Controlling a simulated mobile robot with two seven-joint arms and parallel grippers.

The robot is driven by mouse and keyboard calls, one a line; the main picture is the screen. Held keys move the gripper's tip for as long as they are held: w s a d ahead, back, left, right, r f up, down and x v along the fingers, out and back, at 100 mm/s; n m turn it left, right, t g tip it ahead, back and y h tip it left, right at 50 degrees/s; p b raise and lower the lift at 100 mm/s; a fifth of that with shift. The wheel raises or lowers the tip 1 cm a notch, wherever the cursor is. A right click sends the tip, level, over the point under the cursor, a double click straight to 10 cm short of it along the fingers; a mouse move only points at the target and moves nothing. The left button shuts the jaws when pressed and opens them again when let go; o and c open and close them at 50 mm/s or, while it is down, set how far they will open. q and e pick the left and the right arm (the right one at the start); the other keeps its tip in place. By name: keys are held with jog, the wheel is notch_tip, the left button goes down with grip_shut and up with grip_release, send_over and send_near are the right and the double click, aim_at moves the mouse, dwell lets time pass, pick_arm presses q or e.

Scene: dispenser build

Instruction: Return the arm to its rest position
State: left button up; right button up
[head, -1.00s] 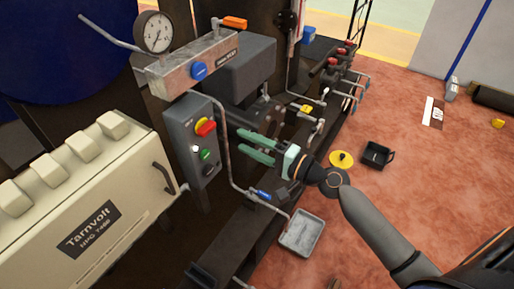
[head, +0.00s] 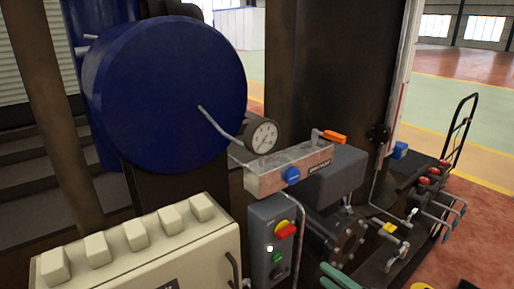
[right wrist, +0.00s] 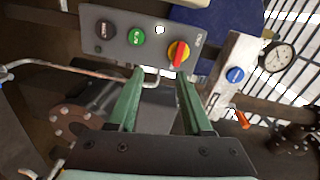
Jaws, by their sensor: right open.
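My right gripper (head: 332,276) shows only as green fingers at the bottom edge of the head view; the rest of that arm is out of frame. In the right wrist view its two green fingers (right wrist: 158,78) are spread apart with nothing between them. They point toward the grey control box (right wrist: 115,38), with a visible gap between the fingers. The same control box (head: 268,225) stands left of the gripper in the head view. My left gripper is in neither view.
A metal manifold block (head: 285,172) with a pressure gauge (head: 263,136) and orange handle (head: 334,137) is above the control box. A cream cabinet (head: 150,262) is at lower left, below a big blue drum (head: 165,95). Open floor (head: 440,105) lies at the back right.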

jog(key=s+a+f+n+g+h, duration=0.3)
jog(key=s+f+n, duration=0.3)
jog(key=s+f, duration=0.35)
jog(key=s+a+f+n+g+h, duration=0.2)
jog(key=s+f+n+g+h, duration=0.1)
jog(key=s+f+n, duration=0.65)
pick_arm(q)
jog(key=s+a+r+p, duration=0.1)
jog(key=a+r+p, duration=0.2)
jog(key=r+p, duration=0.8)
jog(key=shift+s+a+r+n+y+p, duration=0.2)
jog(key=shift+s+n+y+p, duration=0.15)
jog(key=shift+p, duration=1.85)
pick_arm(e)
notch_tip(320, 180, up, 10)
jog(key=d+m+t+h, duration=0.1)
jog(key=d+m, duration=0.2)
jog(key=shift+w, duration=0.4)
jog(key=shift+r+m, duration=0.1)
jog(key=shift+m, duration=0.15)
